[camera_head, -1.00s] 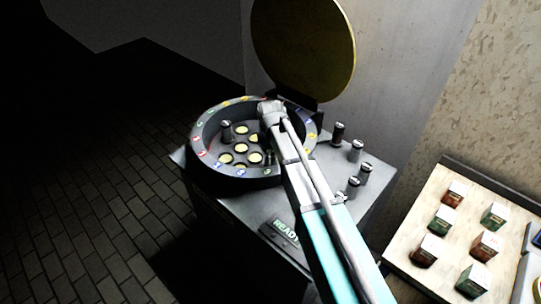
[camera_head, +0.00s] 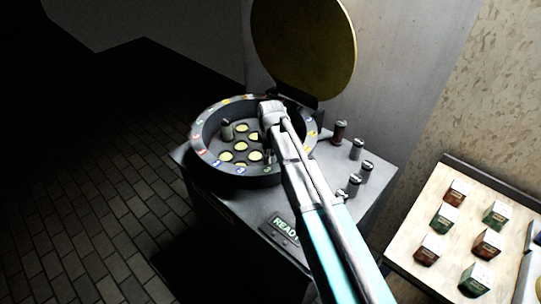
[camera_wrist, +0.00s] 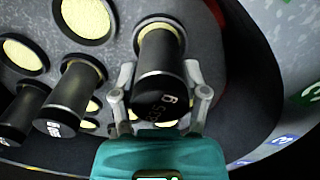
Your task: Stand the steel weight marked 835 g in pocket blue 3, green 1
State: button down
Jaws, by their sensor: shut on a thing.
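In the head view my gripper is at the bowl's right side, largely hidden by my arm. Pale round pockets (camera_head: 240,143) show in the bowl floor.
Two other dark weights, one (camera_wrist: 70,95) and another (camera_wrist: 22,112), stand left of the held weight. Coloured tags, including a blue one (camera_wrist: 283,140), ring the rim. Several weights (camera_head: 356,149) stand right of the bowl. A raised round lid (camera_head: 305,45) is behind. Boxes (camera_head: 487,243) sit on a board at right.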

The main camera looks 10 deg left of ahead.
grip_release()
dwell(0.3)
jog(key=shift+r, duration=0.1)
notch_tip(320, 180, up, 13)
jog(key=p, duration=1.3)
jog(key=shift+r, duration=0.15)
jog(key=shift+p, duration=0.3)
jog(key=s+d+m, duration=0.5)
jog(key=d, duration=0.6)
jog(key=s+d+m, duration=0.4)
jog(key=d+m, duration=0.2)
jog(key=d, duration=0.4)
jog(key=s+d+m, duration=0.5)
jog(key=d+m, duration=0.1)
jog(key=d, duration=0.5)
jog(key=shift+s+d, duration=0.35)
